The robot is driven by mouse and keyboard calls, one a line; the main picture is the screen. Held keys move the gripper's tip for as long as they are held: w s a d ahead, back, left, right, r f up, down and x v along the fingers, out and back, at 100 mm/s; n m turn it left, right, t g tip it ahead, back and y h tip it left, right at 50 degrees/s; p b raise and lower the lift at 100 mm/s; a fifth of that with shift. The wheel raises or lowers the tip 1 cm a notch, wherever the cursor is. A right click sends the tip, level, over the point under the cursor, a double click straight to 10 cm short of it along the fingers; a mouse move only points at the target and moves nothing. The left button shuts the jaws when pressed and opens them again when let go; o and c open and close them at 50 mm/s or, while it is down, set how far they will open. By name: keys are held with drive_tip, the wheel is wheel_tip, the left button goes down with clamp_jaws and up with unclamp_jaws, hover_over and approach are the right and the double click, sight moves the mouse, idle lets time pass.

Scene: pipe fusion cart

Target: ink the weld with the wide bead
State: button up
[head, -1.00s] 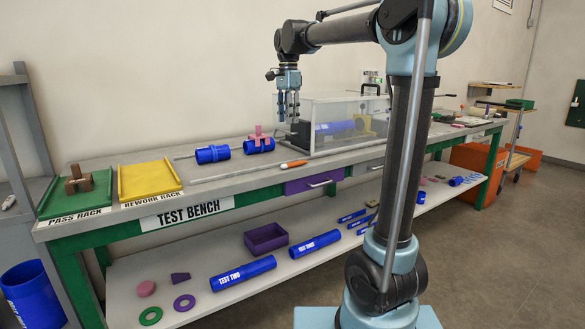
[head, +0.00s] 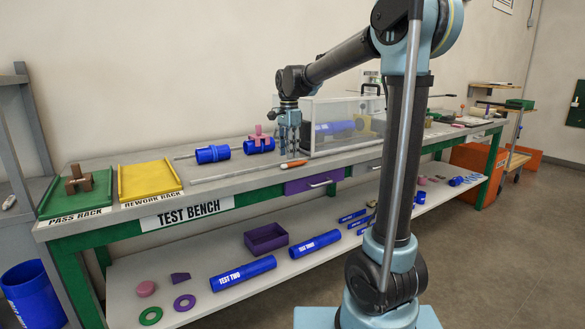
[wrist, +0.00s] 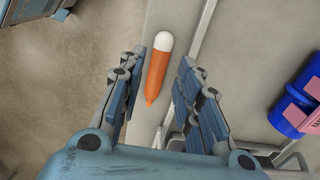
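An orange marker with a white end (head: 293,164) lies near the front edge of the bench top. My gripper (head: 294,150) is above it, pointing down. In the wrist view the marker (wrist: 157,75) lies between the spread fingers of my open gripper (wrist: 160,62), with gaps on both sides. A blue pipe piece (head: 212,154) lies on the bench to the left. A second blue pipe (head: 259,146) with a pink clamp on it is nearer the gripper; it also shows in the wrist view (wrist: 290,112). The bead widths are too small to tell.
A clear-walled box (head: 345,116) stands just right of my gripper. A long metal strip (head: 235,174) runs along the bench front. A yellow rework rack (head: 148,181) and green pass rack (head: 95,199) are at the left end. The lower shelf holds more pipes.

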sight(290, 163)
drive_tip(key=shift+w+d+f, duration=0.1)
drive_tip(key=shift+d+f, duration=0.05)
drive_tip(key=shift+f, duration=1.95)
drive_tip(key=c, duration=0.6)
